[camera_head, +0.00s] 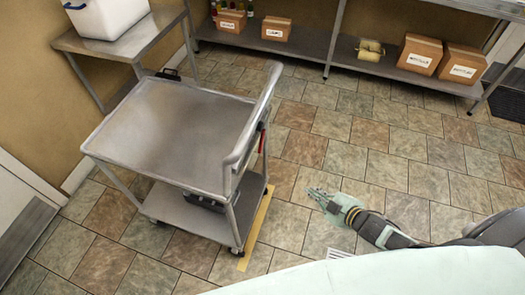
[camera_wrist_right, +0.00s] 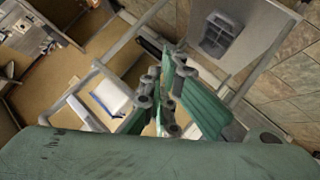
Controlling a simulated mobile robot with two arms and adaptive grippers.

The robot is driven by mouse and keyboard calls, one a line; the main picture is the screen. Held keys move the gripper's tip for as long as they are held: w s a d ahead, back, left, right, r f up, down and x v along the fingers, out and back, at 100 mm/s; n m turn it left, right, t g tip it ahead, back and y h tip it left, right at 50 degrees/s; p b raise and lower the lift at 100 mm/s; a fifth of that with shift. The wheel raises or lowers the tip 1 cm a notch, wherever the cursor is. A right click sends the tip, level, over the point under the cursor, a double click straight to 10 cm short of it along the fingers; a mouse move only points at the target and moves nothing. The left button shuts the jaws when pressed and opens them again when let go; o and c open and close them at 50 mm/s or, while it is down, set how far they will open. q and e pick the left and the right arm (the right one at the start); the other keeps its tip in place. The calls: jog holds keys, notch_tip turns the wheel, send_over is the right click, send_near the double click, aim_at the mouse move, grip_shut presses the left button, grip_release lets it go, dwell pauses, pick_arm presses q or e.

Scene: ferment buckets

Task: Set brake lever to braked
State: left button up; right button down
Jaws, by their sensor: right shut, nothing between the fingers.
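A metal two-tier cart (camera_head: 185,128) stands left of the middle in the head view. A small red lever-like part (camera_head: 262,141) shows at its right side, below the raised side rail; I take it for the brake lever, but it is too small to tell its setting. My right gripper (camera_head: 319,193) is in the air to the right of the cart, apart from it. Its fingers are together and empty, and they also show in the wrist view (camera_wrist_right: 162,92). In the wrist view I cannot make out the lever. My left gripper is not in view.
A dark device (camera_head: 204,199) lies on the cart's lower shelf. A yellow floor strip (camera_head: 256,228) runs beside the cart. A table with a white bin (camera_head: 107,17) stands behind left. Shelves with cardboard boxes (camera_head: 419,54) line the back. Tiled floor right of the cart is clear.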

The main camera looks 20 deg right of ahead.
jog(key=a+r+n+y, duration=0.3)
jog(key=a+r+n, duration=0.1)
jog(key=r, duration=0.5)
jog(key=a+r+n+y, duration=0.3)
jog(key=a+r, duration=0.4)
jog(key=r, duration=0.3)
jog(key=shift+r+n+y, duration=0.3)
jog(key=shift+n+y, duration=0.1)
jog(key=shift+y, duration=0.3)
jog(key=shift+w, duration=0.2)
jog(key=p+x, duration=0.1)
jog(key=x, duration=0.3)
jog(key=p+x, duration=0.1)
jog(key=x, duration=0.4)
jog(key=shift+w+r, duration=0.1)
jog(key=shift+r, duration=0.15)
jog(key=w+f, duration=0.1)
jog(key=w+d+f+p, duration=0.1)
jog(key=w, duration=0.1)
jog(key=shift+w+d+f, duration=0.1)
jog(key=shift+d+f, duration=0.1)
jog(key=shift+f, duration=0.2)
